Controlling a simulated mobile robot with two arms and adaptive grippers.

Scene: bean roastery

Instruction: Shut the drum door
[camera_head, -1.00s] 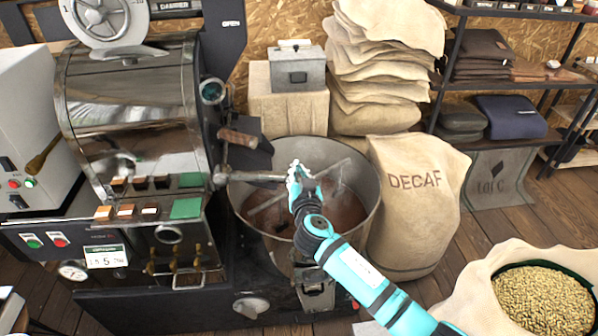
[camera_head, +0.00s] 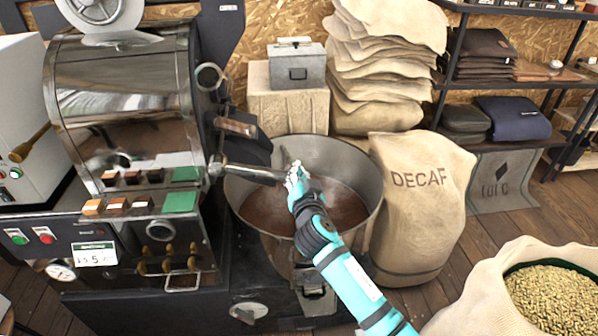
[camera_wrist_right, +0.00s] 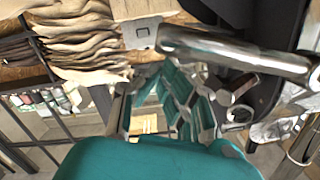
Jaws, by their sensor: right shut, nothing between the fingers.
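The roaster drum (camera_head: 125,95) is a shiny metal cylinder at left in the head view. A dark flap (camera_head: 250,148) juts from its right face, above the cooling bowl; I cannot tell how far the door stands open. A metal bar (camera_head: 252,174) sticks out to the right below this flap, and a large metal bar also crosses the wrist view (camera_wrist_right: 240,52). My right gripper (camera_head: 295,175) is shut and empty at the bar's right end; whether it touches is unclear. Its teal fingers show in the wrist view (camera_wrist_right: 172,80). My left gripper is not in view.
The round metal cooling bowl (camera_head: 365,190) with brown contents lies under my right gripper. A DECAF sack (camera_head: 418,205) stands close to its right. A small grey box (camera_head: 298,72) sits behind the bowl. An open sack of pale beans (camera_head: 550,298) is at front right.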

